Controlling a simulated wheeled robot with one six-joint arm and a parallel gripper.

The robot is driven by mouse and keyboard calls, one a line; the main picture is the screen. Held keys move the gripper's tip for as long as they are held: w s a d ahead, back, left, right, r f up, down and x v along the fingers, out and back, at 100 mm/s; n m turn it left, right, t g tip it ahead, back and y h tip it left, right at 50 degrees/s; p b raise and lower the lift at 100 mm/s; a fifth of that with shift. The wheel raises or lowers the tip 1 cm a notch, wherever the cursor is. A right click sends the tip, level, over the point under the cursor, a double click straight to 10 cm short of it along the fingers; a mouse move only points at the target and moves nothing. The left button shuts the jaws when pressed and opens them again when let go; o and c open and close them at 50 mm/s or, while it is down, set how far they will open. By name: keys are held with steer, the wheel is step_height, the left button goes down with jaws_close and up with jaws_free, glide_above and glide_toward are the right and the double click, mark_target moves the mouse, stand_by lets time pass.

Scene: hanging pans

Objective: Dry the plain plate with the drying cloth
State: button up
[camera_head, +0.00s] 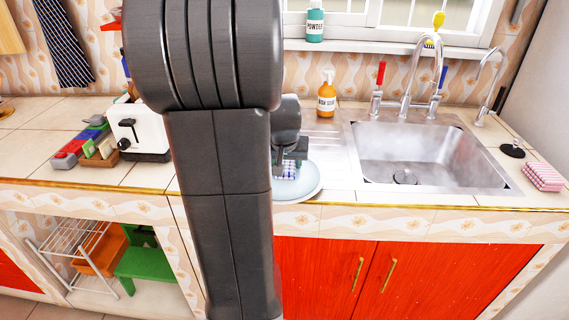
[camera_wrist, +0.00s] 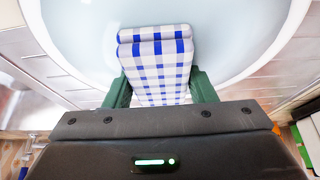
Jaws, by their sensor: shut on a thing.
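The drying cloth (camera_wrist: 158,72) is a folded blue-and-white checked cloth. My gripper (camera_wrist: 160,90) is shut on it, with a green finger on each side in the wrist view. The plain plate (camera_wrist: 225,40) is white to pale blue and fills the upper part of the wrist view behind the cloth. In the head view the plate (camera_head: 302,186) lies on the counter left of the sink, partly hidden by my arm. The cloth (camera_head: 289,172) shows there over the plate's inner area. I cannot tell whether it touches the plate.
The steel sink (camera_head: 430,160) with its tall tap (camera_head: 412,70) is right of the plate. An orange soap bottle (camera_head: 326,95) stands behind the drainboard. A white toaster (camera_head: 140,130) is on the left, and a pink checked cloth (camera_head: 543,177) lies at the far right.

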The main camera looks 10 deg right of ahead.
steer(key=shift+s+a+b, duration=0.2)
steer(key=shift+s+a, duration=0.55)
steer(key=shift+s, duration=0.2)
steer(key=shift+s+a+b, duration=0.2)
steer(key=shift+s+a, duration=0.55)
steer(key=shift+s, duration=0.15)
steer(key=shift+w+d+f+p, duration=0.1)
steer(key=shift+w+d+p, duration=0.15)
steer(key=shift+w+d, duration=0.6)
steer(key=shift+w+d+p, duration=0.2)
steer(key=shift+w+d, duration=0.45)
steer(key=shift+w, duration=0.35)
steer(key=shift+s+a+b, duration=0.25)
steer(key=shift+s+a, duration=0.5)
steer(key=shift+s, duration=0.2)
steer(key=shift+s+a+b, duration=0.25)
steer(key=shift+s+a, duration=0.5)
steer(key=shift+s, duration=0.2)
steer(key=shift+w+d+r+p, duration=0.1)
steer(key=shift+w+d+p, duration=0.25)
steer(key=shift+w+d, duration=0.55)
steer(key=shift+w+d+r+p, duration=0.1)
steer(key=shift+w+d+p, duration=0.25)
steer(key=shift+w+d, duration=0.55)
steer(key=shift+w+a+r, duration=0.1)
steer(key=shift+w+a, duration=0.1)
steer(key=shift+a, duration=0.05)
steer(key=shift+r+p, duration=2.3)
steer(key=shift+r, duration=0.6)
